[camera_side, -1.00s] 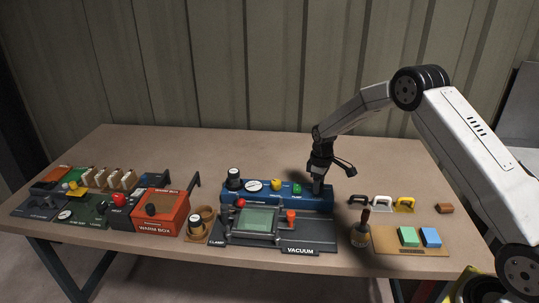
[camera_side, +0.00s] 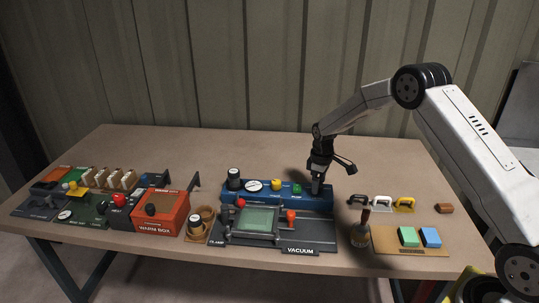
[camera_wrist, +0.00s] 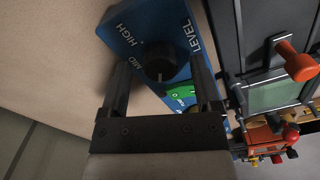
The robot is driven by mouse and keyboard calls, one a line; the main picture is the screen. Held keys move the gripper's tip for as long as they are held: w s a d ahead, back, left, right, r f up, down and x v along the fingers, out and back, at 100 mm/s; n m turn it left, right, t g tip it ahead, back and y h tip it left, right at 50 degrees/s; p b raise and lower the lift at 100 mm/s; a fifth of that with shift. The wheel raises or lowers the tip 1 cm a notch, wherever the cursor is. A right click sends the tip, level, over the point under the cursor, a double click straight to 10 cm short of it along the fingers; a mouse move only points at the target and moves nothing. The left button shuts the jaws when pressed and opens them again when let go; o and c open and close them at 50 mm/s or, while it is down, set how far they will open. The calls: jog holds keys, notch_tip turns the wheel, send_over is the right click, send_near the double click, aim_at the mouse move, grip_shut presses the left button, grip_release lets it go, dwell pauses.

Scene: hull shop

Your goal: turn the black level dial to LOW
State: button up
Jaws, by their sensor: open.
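The black level dial (camera_wrist: 158,57) is a round knob on the end of the blue panel (camera_wrist: 120,30), beside the printed words LEVEL, HIGH and MID. The LOW label is not visible. A small pale mark shows on the dial's edge, on the side facing my gripper's body. My gripper (camera_wrist: 160,66) is open, with one finger on each side of the dial and a gap to it on both sides. In the side view my gripper (camera_side: 317,189) points down at the right end of the blue panel and hides the dial.
A green button (camera_wrist: 180,97) sits beside the dial. The vacuum unit (camera_side: 318,234) with a red knob (camera_side: 291,215) stands in front of the panel. The table behind the panel is clear.

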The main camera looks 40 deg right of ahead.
jog(key=shift+r, duration=3.6)
jog(key=shift+s+a+r, duration=0.25)
jog(key=shift+s+a, duration=0.1)
jog(key=shift+a, duration=0.1)
jog(key=s+a+r+m+t, duration=0.1)
jog(key=s+a, duration=0.5)
jog(key=s, duration=0.6)
jog(key=s+a+r+m+t, duration=0.1)
jog(key=s+a+r+m, duration=0.1)
jog(key=s+a, duration=0.5)
jog(key=s+m, duration=0.1)
jog(key=s, duration=0.3)
jog(key=shift+s+m+t, duration=0.3)
jog(key=shift+s, duration=0.1)
jog(key=shift+r, duration=0.1)
